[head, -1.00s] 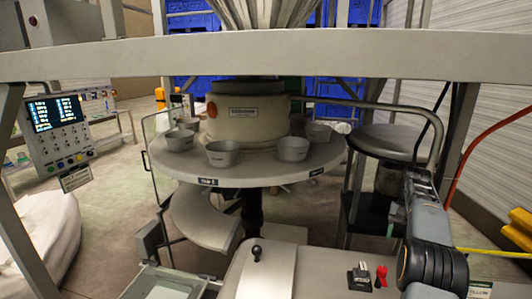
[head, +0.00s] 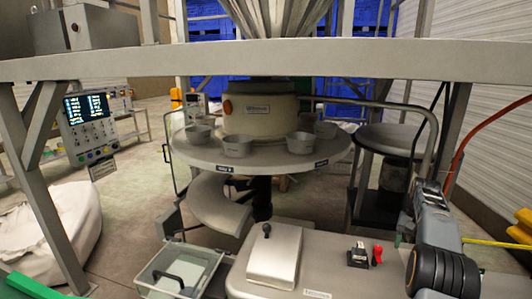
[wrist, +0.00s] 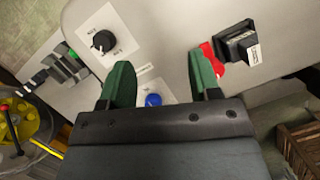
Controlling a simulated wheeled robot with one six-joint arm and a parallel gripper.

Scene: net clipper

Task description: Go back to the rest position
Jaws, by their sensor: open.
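My gripper (wrist: 158,88) shows in the wrist view with its two green fingers apart and nothing between them. Beyond the fingertips lies a grey control panel (wrist: 150,35) with a black knob (wrist: 102,42), a blue button (wrist: 153,100), a red part (wrist: 212,58) and a black switch (wrist: 238,44). In the head view my arm is at the lower right beside the panel (head: 335,262); my gripper cannot be made out there.
A round table (head: 205,157) with several grey cups (head: 236,148) stands ahead. A steel beam (head: 300,57) crosses above it. A clear-sided bin (head: 152,286) is at the lower left. A screen unit (head: 88,120) and white sack (head: 60,225) stand left.

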